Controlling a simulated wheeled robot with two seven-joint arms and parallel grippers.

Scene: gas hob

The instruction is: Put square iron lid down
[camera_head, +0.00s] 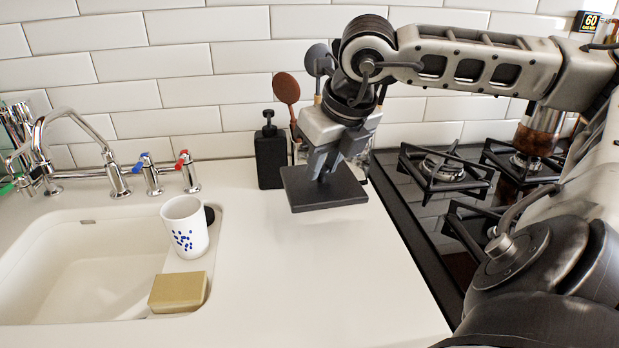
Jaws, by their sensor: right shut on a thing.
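The square iron lid (323,192) is a flat dark grey plate at the back of the white counter, left of the hob. My right gripper (322,168) reaches down over it from above and is shut on it near its middle; the exact grip point is partly hidden by the fingers. The lid looks roughly level. I cannot tell whether its underside touches the counter or is slightly above it. My left gripper is not in view.
A black soap bottle (270,155) stands just left of the lid, with utensils (287,90) behind. The gas hob (405,190) is to the right. A white cup (185,228) and a yellow sponge (178,292) are by the sink (80,265). The front counter is clear.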

